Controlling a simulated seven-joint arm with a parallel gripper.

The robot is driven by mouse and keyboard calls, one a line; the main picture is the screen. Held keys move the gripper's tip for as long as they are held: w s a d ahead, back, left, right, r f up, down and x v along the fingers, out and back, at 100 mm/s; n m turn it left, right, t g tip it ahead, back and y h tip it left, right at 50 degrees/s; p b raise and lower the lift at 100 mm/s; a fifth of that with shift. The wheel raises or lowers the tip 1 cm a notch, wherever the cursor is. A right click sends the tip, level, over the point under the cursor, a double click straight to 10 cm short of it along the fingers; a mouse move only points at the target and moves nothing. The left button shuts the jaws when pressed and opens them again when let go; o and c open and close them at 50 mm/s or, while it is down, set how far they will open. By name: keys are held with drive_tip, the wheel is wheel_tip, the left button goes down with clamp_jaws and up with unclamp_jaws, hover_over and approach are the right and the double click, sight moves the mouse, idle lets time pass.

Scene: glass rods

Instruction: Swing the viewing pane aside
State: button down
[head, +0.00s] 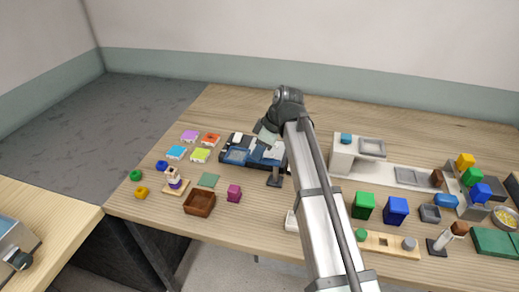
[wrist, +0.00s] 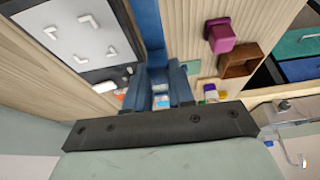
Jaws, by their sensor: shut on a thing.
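A blue and black device (head: 238,156) with a pale blue panel, which looks like the viewing pane, sits on the wooden table left of my arm. My gripper (head: 268,146) is down at the device's right part and hides some of it.
A brown box (head: 199,203), a magenta block (head: 234,193) and several coloured tiles (head: 200,155) lie left and front of the device. A white bench unit (head: 342,160) and coloured blocks stand right of my arm. The table's back strip is clear.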

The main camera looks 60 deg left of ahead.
drive_tip(key=shift+a, duration=0.1)
drive_tip(key=c, duration=1)
unclamp_jaws()
drive_tip(key=shift+o, duration=0.2)
drive_tip(key=v, duration=1.4)
drive_tip(key=shift+f, duration=0.1)
